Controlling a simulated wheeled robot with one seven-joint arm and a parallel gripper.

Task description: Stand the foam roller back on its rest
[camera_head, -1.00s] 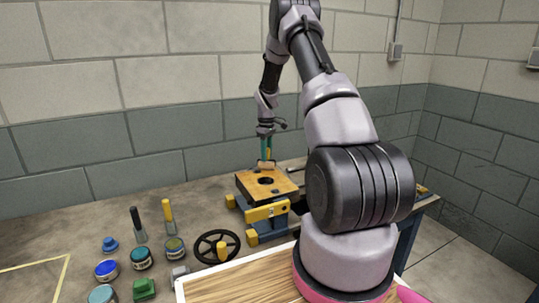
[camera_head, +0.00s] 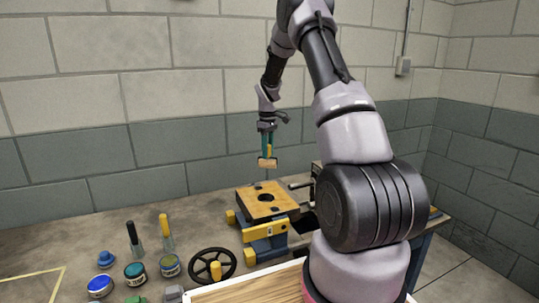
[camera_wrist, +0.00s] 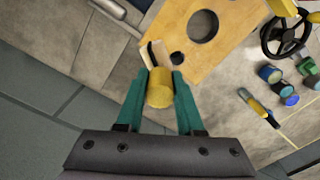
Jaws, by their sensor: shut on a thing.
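My gripper (camera_head: 267,150) is shut on the foam roller, its fingers on either side of the yellow handle. The roller's tan head (camera_head: 267,163) hangs in the air above the wooden board. In the wrist view the yellow handle (camera_wrist: 160,88) sits between the teal fingers, and the pale head shows just beyond it. The wooden board (camera_head: 252,207) has a large round hole and lies on a blue and yellow vise (camera_head: 266,229); a smaller dark spot (camera_wrist: 177,59) shows near its edge. I cannot clearly tell which thing is the roller's rest.
A black handwheel (camera_head: 228,252) with a yellow knob stands left of the vise. Several paint jars (camera_head: 134,270) and two upright brushes (camera_head: 166,228) stand farther left. A grey bar (camera_head: 301,184) shows right of the board, partly behind my arm. The bench's back left is clear.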

